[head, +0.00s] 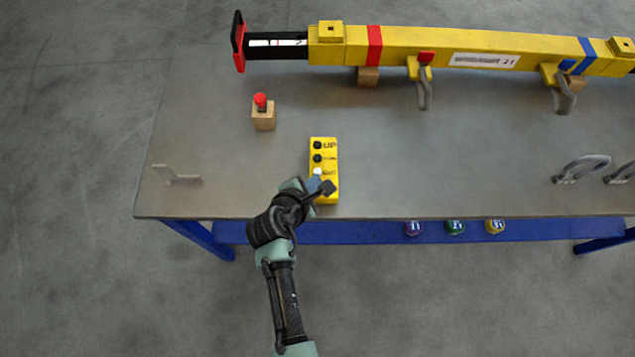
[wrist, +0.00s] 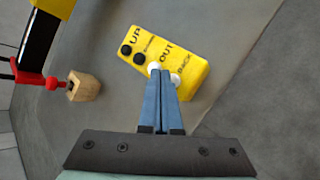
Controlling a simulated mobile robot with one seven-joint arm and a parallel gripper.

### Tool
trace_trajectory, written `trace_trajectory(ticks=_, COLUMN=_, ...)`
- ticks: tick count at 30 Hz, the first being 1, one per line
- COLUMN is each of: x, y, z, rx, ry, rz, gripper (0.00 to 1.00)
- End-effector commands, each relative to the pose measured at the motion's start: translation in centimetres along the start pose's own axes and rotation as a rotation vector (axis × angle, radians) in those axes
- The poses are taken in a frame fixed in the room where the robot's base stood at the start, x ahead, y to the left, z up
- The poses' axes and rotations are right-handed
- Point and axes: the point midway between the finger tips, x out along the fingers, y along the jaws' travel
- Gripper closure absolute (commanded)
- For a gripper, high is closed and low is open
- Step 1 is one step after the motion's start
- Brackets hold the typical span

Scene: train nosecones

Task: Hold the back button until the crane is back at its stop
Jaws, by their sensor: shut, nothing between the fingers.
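A yellow button box (head: 330,160) lies on the grey table near its front edge. In the wrist view the box (wrist: 197,72) shows two black buttons by UP and a blurred label, and two white buttons by OUT and BACK. My gripper (head: 314,181) is shut and empty over the lower part of the box. In the wrist view its blue fingertips (wrist: 160,71) lie between the OUT button (wrist: 154,66) and the BACK button (wrist: 176,80). I cannot tell whether they touch either. In the head view the gripper hides the BACK button.
A long yellow beam (head: 480,43) lies along the back; a black section (head: 270,52) with a red end plate (head: 239,42) sticks out left. A wooden block (head: 264,121) with a red knob stands left of the box. Grey handles (head: 580,168) lie right. The table middle is clear.

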Motion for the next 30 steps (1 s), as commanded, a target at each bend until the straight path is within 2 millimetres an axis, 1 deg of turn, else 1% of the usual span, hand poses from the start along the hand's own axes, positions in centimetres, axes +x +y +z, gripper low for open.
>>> trace_trajectory(ticks=13, x=0.61, y=-0.42, z=-0.43, rx=-0.001, ry=0.000, rz=0.000, gripper=1.00)
trace_trajectory(ticks=30, x=0.77, y=-0.55, z=-0.55, rx=0.000, ry=0.000, rz=0.000, gripper=1.00)
